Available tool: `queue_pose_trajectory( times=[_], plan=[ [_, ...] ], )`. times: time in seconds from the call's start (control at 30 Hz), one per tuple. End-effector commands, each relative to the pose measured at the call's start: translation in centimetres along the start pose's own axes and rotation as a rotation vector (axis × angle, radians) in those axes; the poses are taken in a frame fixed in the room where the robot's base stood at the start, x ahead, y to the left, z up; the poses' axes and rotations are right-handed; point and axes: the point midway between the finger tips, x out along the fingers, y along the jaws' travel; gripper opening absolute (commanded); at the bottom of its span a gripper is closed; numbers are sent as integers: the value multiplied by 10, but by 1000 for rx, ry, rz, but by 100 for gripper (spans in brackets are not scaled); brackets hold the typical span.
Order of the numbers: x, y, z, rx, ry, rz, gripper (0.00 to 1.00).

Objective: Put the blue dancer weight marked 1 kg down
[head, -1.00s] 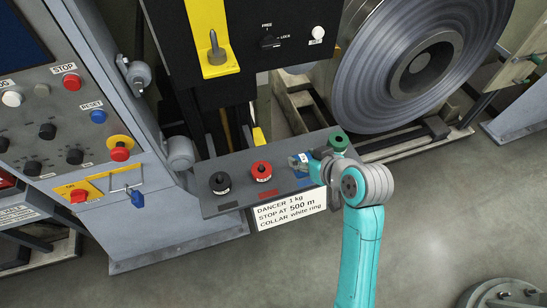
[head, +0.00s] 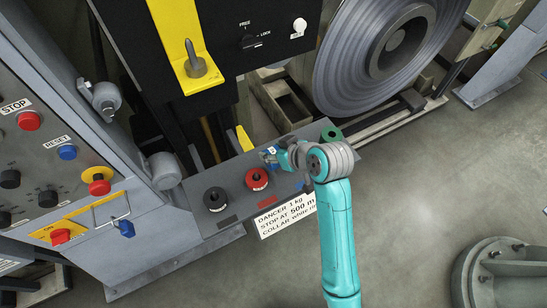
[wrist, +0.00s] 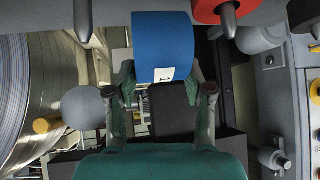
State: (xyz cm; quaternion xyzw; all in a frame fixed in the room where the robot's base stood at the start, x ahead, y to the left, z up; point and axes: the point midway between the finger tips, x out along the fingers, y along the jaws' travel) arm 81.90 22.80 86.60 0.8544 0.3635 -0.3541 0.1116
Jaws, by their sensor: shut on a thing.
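My gripper (head: 276,157) is shut on the blue weight (wrist: 162,45), which has a small white label with a dark mark I cannot read. In the wrist view the two fingers (wrist: 165,95) grip its lower part from both sides. In the head view the blue weight (head: 270,152) is small and partly hidden by my gripper, just behind and right of the red weight (head: 257,178). I cannot tell whether it touches the grey shelf (head: 233,200) or hangs above it.
The black weight (head: 215,199) and red weight stand at the shelf's left, the green weight (head: 331,135) at its right end. A sign (head: 285,215) reading "DANCER 1 kg" hangs on the front. A yellow bracket (head: 183,45) and large steel coil (head: 385,60) are behind.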

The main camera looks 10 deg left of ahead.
Motion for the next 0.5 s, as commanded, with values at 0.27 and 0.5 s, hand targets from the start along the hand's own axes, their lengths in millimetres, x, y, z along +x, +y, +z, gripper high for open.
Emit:
queue_pose_trajectory(
  times=[0.27, 0.5],
  plan=[
    [11, 1, 11, -1, 3, 0, 0],
    [27, 3, 28, -1, 4, 0, 0]
  ],
)
